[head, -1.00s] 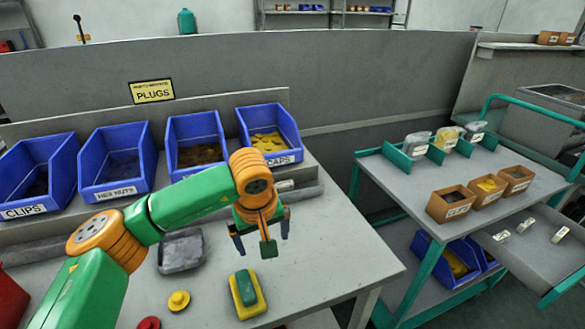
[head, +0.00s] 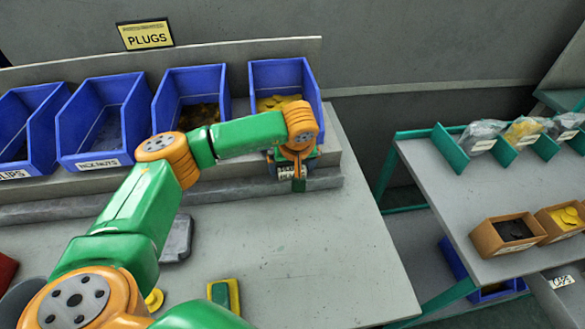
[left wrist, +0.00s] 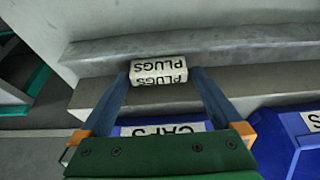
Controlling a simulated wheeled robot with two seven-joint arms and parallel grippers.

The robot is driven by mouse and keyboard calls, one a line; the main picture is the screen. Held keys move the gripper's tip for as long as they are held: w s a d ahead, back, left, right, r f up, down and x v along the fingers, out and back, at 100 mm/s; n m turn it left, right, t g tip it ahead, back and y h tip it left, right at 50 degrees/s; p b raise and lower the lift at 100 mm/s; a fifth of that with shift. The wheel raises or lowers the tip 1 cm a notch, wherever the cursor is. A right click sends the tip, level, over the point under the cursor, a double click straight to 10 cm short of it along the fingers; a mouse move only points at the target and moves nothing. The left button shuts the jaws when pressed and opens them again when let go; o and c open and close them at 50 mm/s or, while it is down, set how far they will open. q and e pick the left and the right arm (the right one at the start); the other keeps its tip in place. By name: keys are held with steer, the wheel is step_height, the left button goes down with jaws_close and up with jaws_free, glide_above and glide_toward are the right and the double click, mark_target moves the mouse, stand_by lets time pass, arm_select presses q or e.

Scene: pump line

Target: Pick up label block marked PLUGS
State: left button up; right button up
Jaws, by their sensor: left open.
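The label block marked PLUGS (left wrist: 158,71) is a small pale block with black lettering, upside down in the left wrist view. It rests on the grey ledge by the blue CAPS bin (head: 310,88). My left gripper (left wrist: 160,76) is open, with one finger on each side of the block and its tips close to the block's ends. I cannot tell whether the fingers touch it. In the head view the left gripper (head: 292,178) is over the ledge in front of the CAPS bin and largely hides the block. My right gripper is not in view.
Several blue bins stand in a row behind the ledge, including the HEX NUTS bin (head: 100,125). A yellow PLUGS sign (head: 145,34) is on the wall. A green and yellow object (head: 224,295) lies on the bench. A cart (head: 440,190) stands right; the bench's right part is clear.

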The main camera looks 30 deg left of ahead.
arm_select(q)
steer(key=shift+w+f, duration=0.1)
steer(key=shift+f, duration=0.05)
steer(key=c, duration=1)
steer(key=shift+c, duration=0.4)
